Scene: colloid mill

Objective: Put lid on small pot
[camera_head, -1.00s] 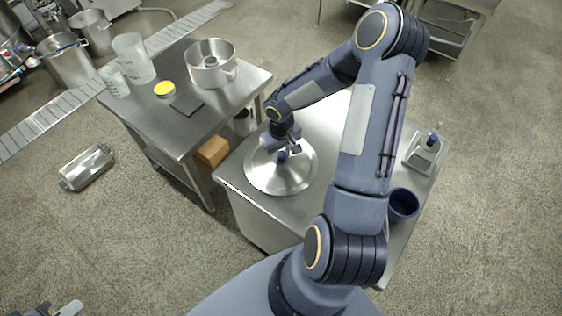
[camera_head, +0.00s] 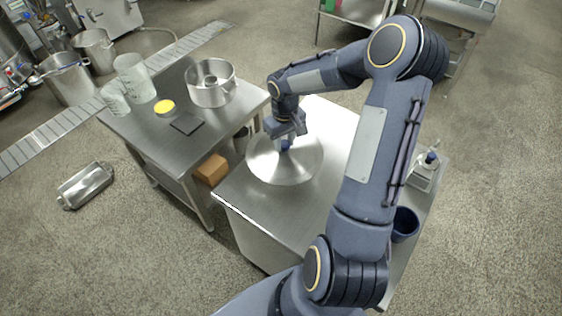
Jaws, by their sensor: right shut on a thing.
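My right gripper (camera_head: 286,137) is shut on the blue knob (camera_head: 286,144) of a round steel lid (camera_head: 284,168). The lid is roughly level and appears held above the left part of the right steel table (camera_head: 262,212); the exact gap is hard to judge. Two steel pots stand on the floor at the upper left, a nearer one (camera_head: 66,78) and a farther one (camera_head: 94,50). I cannot tell which vessel is the small pot. My left gripper is not in view.
The left steel table (camera_head: 168,150) holds a steel vessel with a central tube (camera_head: 211,88), clear beakers (camera_head: 135,80), a yellow-topped dish (camera_head: 164,107) and a dark slab (camera_head: 187,123). A blue cup (camera_head: 404,225) stands on the right table beside my arm.

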